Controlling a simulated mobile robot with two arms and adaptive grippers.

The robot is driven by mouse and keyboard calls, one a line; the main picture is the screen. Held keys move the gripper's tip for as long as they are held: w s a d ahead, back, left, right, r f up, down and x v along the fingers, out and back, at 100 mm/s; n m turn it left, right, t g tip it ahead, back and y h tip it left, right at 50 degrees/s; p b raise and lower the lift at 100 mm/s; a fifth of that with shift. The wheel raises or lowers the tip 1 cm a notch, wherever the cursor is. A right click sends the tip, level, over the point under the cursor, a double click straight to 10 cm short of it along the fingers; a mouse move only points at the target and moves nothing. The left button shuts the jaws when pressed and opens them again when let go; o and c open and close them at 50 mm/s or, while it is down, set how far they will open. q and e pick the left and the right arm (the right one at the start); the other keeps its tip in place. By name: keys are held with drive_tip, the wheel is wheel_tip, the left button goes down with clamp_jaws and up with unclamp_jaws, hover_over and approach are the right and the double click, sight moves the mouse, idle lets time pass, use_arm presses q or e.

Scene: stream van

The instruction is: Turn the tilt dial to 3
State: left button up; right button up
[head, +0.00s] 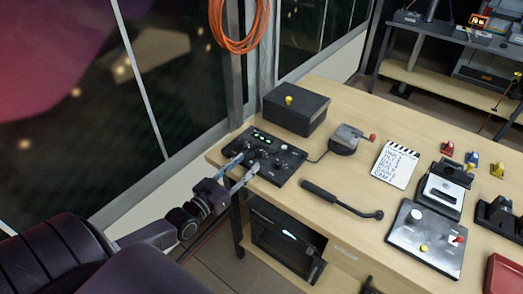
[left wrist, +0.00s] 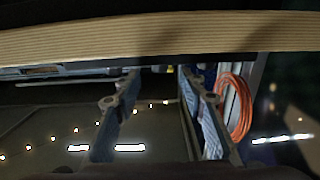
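A black control panel (head: 294,170) with green lit displays and several small knobs lies at the table's left front corner. No label or dial number is readable, so I cannot tell which knob is the tilt dial. My left gripper (head: 245,167) reaches in from the left at the panel's front left edge, its two fingers apart and empty. I cannot tell whether a finger touches a knob. In the left wrist view the gripper (left wrist: 158,85) also shows spread fingers with nothing between them; the panel is not recognisable there. My right gripper is not in view.
The wooden table (head: 345,175) holds a black box (head: 296,110), a grey lever unit (head: 349,138), a clapperboard (head: 396,164), a black handle (head: 340,201) and a grey panel with a white knob (head: 427,238). An orange cable (head: 238,28) hangs behind. A wooden edge (left wrist: 160,38) crosses the left wrist view.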

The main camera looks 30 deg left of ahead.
sight(256, 155)
use_arm(q)
drive_tip(key=shift+w+r, duration=0.15)
drive_tip(key=shift+w, duration=1)
drive_tip(key=w, duration=0.3)
drive_tip(key=shift+w+d+p, duration=0.2)
drive_tip(key=shift+p, duration=0.1)
drive_tip(key=shift+w+d, duration=0.1)
drive_tip(key=shift+w, duration=0.75)
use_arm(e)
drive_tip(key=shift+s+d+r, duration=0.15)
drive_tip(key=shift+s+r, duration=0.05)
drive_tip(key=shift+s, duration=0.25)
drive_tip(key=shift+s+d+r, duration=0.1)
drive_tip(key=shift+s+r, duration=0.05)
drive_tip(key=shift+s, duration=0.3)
use_arm(q)
drive_tip(key=shift+c, duration=0.2)
clamp_jaws()
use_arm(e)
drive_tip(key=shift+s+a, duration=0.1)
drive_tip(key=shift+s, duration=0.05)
